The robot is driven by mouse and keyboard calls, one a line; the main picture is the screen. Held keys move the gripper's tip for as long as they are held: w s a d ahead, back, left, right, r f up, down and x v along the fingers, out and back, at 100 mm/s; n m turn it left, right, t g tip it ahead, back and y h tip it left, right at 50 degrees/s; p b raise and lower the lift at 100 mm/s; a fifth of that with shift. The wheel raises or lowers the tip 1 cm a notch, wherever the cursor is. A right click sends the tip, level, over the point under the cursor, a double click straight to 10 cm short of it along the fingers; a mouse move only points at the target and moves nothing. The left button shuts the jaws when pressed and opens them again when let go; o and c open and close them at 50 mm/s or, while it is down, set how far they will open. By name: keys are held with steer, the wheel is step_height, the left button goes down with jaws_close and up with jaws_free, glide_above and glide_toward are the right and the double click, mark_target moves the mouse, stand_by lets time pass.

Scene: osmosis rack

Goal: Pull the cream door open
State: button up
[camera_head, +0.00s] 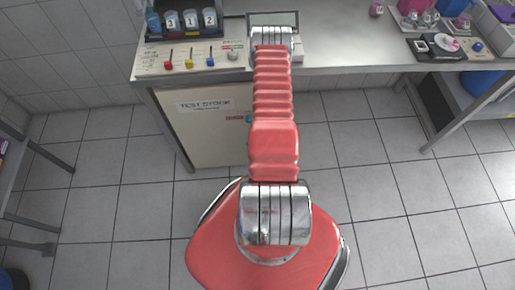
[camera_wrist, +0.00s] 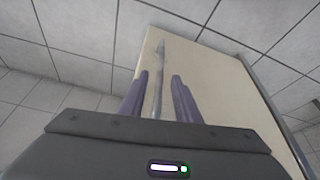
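The cream door (camera_head: 212,135) is on the cabinet under the counter, with a "TEST STOCK" label on it. It looks closed in the head view, though my arm covers its right part. In the wrist view the cream door (camera_wrist: 225,85) fills the middle and right. A grey bar handle (camera_wrist: 160,55) runs along the door near its left edge. My gripper (camera_wrist: 160,75) is open, its two purple fingers on either side of the handle with visible gaps. Whether the fingertips reach the handle's depth is hard to tell. My gripper is hidden in the head view.
The counter (camera_head: 340,57) above the door carries a panel with coloured levers (camera_head: 188,63) and a rack of labelled cups (camera_head: 183,22). A metal table leg (camera_head: 462,112) stands at right and a shelf frame (camera_head: 38,157) at left. The tiled floor (camera_head: 385,180) is clear.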

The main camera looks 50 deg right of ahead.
steer(key=x, duration=0.7)
steer(key=shift+d, duration=0.1)
steer(key=shift+c, duration=0.3)
jaws_close()
